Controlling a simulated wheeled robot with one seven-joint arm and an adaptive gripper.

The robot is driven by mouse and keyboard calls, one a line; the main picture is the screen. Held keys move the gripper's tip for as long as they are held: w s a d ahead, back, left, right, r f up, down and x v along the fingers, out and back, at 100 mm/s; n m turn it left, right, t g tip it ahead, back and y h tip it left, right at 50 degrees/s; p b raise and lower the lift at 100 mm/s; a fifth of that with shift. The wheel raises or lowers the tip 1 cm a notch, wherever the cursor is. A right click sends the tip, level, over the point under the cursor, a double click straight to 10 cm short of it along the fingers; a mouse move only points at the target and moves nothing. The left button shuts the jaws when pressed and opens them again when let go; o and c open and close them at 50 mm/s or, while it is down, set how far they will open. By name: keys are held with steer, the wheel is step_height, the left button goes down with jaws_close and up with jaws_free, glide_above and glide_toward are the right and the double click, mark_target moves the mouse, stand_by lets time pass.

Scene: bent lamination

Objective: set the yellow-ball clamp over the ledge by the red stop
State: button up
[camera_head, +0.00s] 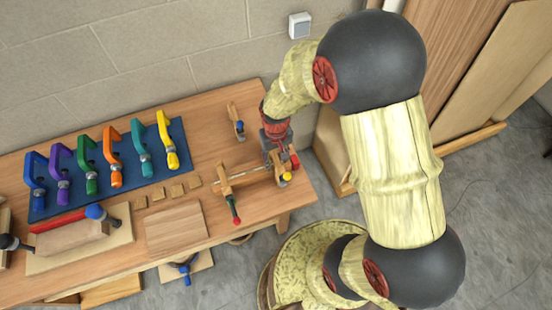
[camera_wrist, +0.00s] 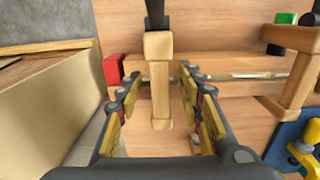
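The yellow-ball clamp is a wooden clamp with a dark handle; its yellow ball (camera_head: 286,176) shows below my gripper (camera_head: 277,157) near the bench's right end. In the wrist view its wooden jaw (camera_wrist: 159,70) stands between my fingers (camera_wrist: 160,84). A narrow gap seems to show on each side, so the fingers look open around it. The red stop (camera_wrist: 113,68) is a small block just left of the jaw; it also shows in the head view (camera_head: 295,160). The ledge is partly hidden by my gripper and the clamp, and its contact with the clamp cannot be told.
A red-ball clamp (camera_head: 236,220) stands to the left, joined in view by a thin bar (camera_wrist: 245,76). Several coloured clamps lie on a blue mat (camera_head: 40,212). A blue-ball clamp (camera_head: 95,212) and a wooden block (camera_head: 72,240) are at the left. A small wooden clamp (camera_head: 236,125) stands behind.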

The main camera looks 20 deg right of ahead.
step_height(320, 180, up, 12)
stand_by(0.6)
step_height(320, 180, up, 6)
steer(key=p, duration=0.4)
steer(key=shift+p, duration=0.3)
stand_by(0.5)
step_height(320, 180, up, 5)
steer(key=p, duration=0.3)
steer(key=shift+p, duration=0.3)
stand_by(0.9)
